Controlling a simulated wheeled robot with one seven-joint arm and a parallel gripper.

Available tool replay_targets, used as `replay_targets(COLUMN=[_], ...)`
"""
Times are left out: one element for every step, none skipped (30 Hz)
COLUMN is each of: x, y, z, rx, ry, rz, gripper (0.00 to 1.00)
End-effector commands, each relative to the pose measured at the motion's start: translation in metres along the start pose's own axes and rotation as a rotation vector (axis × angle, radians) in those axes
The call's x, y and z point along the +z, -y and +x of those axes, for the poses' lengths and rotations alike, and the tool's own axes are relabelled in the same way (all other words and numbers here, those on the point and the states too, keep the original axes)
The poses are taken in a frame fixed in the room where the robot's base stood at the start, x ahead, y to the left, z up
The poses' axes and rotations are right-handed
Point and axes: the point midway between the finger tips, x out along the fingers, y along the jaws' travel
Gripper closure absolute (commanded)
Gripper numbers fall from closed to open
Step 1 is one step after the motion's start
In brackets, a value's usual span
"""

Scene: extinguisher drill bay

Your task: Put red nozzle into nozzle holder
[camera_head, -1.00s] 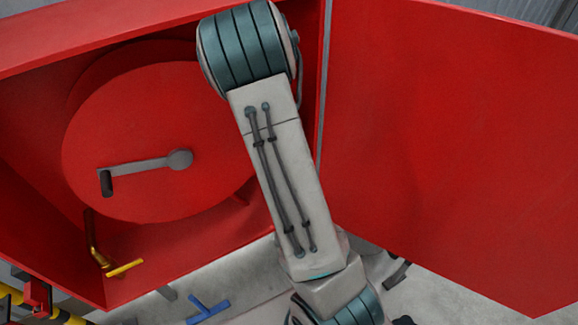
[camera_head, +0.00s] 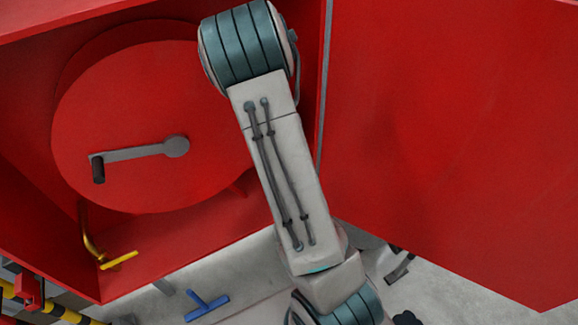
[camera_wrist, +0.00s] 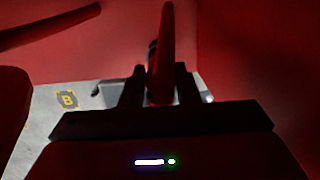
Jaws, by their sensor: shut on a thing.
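My gripper (camera_wrist: 159,88) shows in the wrist view, with a dark finger on each side of the red nozzle (camera_wrist: 167,40). It is shut on the nozzle, which is a long red tapered piece pointing up in the picture. The nozzle's lower end is dark and hard to make out. In the head view the gripper and nozzle are out of sight; only my arm shows, crossing the middle. I cannot pick out the nozzle holder with certainty in either view.
A red cabinet holds a large red reel (camera_head: 130,110) with a grey crank (camera_head: 140,152). A brass pipe with a yellow handle (camera_head: 119,260) is at its lower left. The open red door (camera_head: 440,130) fills the right. A blue T-shaped handle (camera_head: 207,306) is below.

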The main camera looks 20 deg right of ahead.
Motion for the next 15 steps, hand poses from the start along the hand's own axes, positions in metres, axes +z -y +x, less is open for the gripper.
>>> replay_targets(x=[-0.0005, -0.0007, -0.0010, -0.0013, -0.0015, -0.0018, -0.0016, -0.0014, -0.0014, -0.0014, -0.0014, -0.0014, -0.0015, -0.0014, -0.0015], y=[0.0001, 0.0001, 0.0002, 0.0002, 0.0002, 0.0002, 0.0003, 0.0003, 0.0003, 0.0002, 0.0002, 0.0002, 0.0001, 0.0001, 0.0001], z=[0.0043, 0.0058, 0.0078, 0.0093, 0.0107, 0.0126, 0.0121, 0.0108, 0.0106, 0.0105, 0.0105, 0.0105, 0.0106, 0.0105, 0.0106], rx=[0.000, 0.000, 0.000, 0.000, 0.000, 0.000, 0.000, 0.000, 0.000, 0.000, 0.000, 0.000, 0.000, 0.000, 0.000], ry=[0.000, 0.000, 0.000, 0.000, 0.000, 0.000, 0.000, 0.000, 0.000, 0.000, 0.000, 0.000, 0.000, 0.000, 0.000], rz=[0.000, 0.000, 0.000, 0.000, 0.000, 0.000, 0.000, 0.000, 0.000, 0.000, 0.000, 0.000, 0.000, 0.000, 0.000], gripper=[1.00, 1.00, 1.00, 1.00, 1.00, 1.00, 0.69, 0.61, 0.49, 0.46, 0.46, 0.46, 0.46, 0.46, 0.46])
